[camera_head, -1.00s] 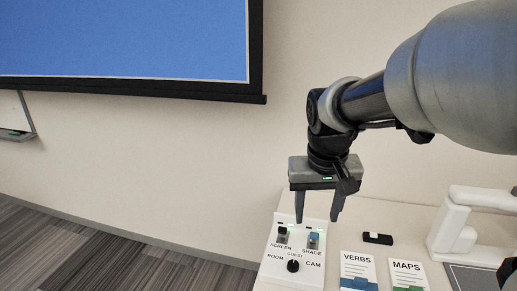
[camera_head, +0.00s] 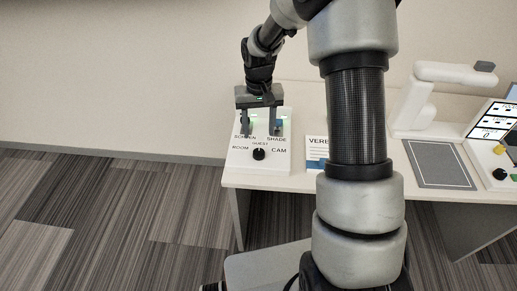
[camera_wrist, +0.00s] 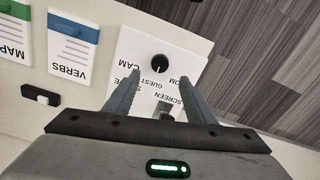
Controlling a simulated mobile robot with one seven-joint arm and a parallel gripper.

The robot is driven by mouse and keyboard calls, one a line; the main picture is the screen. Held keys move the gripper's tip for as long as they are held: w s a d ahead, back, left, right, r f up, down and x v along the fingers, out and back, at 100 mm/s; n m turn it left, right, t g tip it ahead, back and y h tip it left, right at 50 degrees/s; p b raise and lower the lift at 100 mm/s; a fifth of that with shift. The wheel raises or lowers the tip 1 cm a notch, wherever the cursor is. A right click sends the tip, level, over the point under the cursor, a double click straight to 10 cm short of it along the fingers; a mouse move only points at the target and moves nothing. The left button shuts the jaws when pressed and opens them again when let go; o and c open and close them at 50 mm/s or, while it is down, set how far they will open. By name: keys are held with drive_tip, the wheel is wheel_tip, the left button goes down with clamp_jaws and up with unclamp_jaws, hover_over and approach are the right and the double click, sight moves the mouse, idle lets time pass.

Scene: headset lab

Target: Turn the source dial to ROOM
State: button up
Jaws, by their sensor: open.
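A white control panel (camera_head: 240,166) lies at the left end of the table. Its black round source dial (camera_head: 259,154) is near the front, with ROOM to its left, GUEST behind it and CAM to its right. The dial also shows in the wrist view (camera_wrist: 159,70), upside down, with a small pale mark; I cannot tell which label it points at. My gripper (camera_head: 263,132) is open and empty, pointing down behind the dial, over the SCREEN and SHADE switches. In the wrist view its fingers (camera_wrist: 160,78) appear on either side of the dial, apart from it.
A blue VERBS card (camera_head: 317,150) lies right of the panel, partly behind my arm. The wrist view also shows a green MAPS card (camera_wrist: 14,30) and a small black-and-white object (camera_wrist: 40,95). A white document camera (camera_head: 415,100) and grey mat (camera_head: 438,165) are farther right.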

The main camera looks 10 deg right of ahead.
sight(259, 152)
wheel_tip(259, 152, down, 10)
drive_tip(key=shift+r, duration=0.1)
idle(0.4)
drive_tip(key=c, duration=1)
